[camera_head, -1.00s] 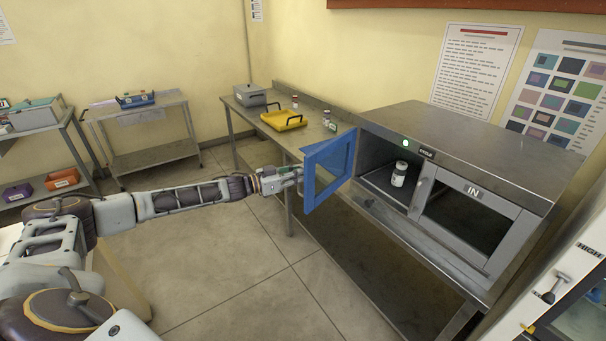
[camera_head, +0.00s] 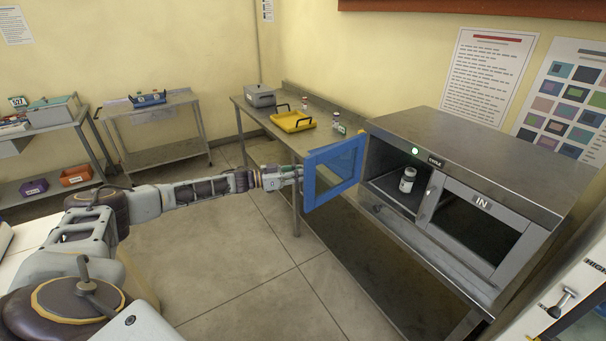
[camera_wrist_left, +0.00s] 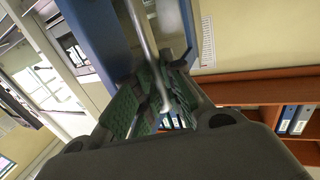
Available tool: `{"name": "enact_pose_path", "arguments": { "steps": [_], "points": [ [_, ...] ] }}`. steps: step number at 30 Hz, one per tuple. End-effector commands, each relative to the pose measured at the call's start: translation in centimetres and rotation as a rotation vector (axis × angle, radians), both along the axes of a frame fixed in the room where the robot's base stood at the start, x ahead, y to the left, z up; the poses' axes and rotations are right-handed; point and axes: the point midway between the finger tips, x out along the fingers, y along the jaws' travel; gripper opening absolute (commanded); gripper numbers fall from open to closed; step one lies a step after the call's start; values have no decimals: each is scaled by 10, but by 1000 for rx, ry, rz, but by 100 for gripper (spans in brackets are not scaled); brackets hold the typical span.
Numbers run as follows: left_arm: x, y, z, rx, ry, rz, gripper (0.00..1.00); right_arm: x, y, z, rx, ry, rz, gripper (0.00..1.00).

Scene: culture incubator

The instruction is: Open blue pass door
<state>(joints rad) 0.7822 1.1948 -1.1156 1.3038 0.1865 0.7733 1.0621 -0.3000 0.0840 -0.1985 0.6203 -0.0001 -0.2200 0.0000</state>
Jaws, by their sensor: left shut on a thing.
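The blue pass door (camera_head: 333,170) is a blue frame with a clear pane, swung out from the left compartment of the steel pass box (camera_head: 465,150). My left gripper (camera_head: 297,173) is at the door's outer edge. In the left wrist view, my left gripper's green-padded fingers (camera_wrist_left: 152,95) are closed around a thin metal handle bar (camera_wrist_left: 147,45) on the blue door (camera_wrist_left: 98,38). The open compartment holds a white vial with a dark cap (camera_head: 407,180). My right gripper is not in view.
A steel bench (camera_head: 262,112) with a yellow tray (camera_head: 291,121) and a grey box (camera_head: 259,96) stands behind the door. The closed grey IN door (camera_head: 478,232) is right of the open compartment. Floor left of the bench is clear.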

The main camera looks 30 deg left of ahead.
Motion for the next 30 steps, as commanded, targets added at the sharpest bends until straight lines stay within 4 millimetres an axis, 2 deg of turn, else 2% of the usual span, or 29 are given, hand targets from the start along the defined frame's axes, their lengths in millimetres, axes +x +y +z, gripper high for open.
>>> {"name": "enact_pose_path", "arguments": {
  "steps": [1, 11, 12, 17, 26, 30],
  "points": [
    [3, 0, 11, -15, -12, -2, 0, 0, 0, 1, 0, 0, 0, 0],
    [3, 0, 11, -15, -12, -3, 0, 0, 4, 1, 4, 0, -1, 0],
    [2, 0, 11, -15, -12, -3, 14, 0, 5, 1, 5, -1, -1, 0],
    [2, 0, 11, -13, -13, -3, 32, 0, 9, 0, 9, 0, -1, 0],
    [2, 1, 10, -10, -14, -3, 32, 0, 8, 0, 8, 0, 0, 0],
    [2, 1, 10, -9, -13, -2, 32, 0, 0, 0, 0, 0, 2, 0]
  ]
}}
